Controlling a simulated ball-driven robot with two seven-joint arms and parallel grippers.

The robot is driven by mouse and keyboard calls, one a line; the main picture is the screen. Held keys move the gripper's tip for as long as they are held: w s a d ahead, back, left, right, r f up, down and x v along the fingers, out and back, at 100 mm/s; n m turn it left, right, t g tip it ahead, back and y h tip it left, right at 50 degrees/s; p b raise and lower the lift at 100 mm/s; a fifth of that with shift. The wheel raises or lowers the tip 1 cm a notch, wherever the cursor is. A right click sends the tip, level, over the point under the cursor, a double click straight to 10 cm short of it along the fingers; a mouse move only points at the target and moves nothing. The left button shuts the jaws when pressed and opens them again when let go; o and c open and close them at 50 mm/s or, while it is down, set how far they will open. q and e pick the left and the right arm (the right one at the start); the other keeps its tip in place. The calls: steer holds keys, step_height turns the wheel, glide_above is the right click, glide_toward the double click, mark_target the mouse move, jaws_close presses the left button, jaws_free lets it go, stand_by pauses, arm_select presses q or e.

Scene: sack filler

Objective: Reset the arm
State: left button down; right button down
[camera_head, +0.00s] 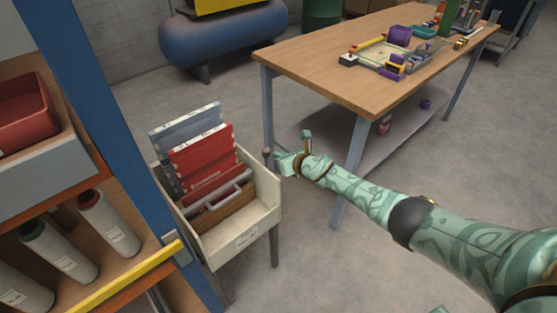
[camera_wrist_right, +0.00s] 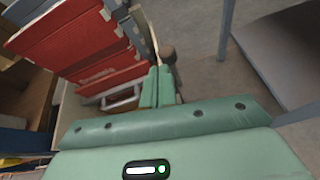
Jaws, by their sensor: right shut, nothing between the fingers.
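My right arm, patterned pale green, reaches in from the right in the head view. My right gripper (camera_head: 284,162) is at the right edge of the cream bin (camera_head: 262,218). Its fingers are shut and empty; they also show in the right wrist view (camera_wrist_right: 158,85), beside the red folders. The red folders (camera_head: 203,150) stand in the bin with a grey one (camera_head: 186,124) behind them. My left gripper is not in view.
A wooden table (camera_head: 330,62) with small coloured parts stands behind my right arm. A blue-posted shelf (camera_head: 137,150) with a yellow bar (camera_head: 128,275) and several bottles is at left. A blue tank (camera_head: 225,38) stands at the back. Grey floor lies open at right.

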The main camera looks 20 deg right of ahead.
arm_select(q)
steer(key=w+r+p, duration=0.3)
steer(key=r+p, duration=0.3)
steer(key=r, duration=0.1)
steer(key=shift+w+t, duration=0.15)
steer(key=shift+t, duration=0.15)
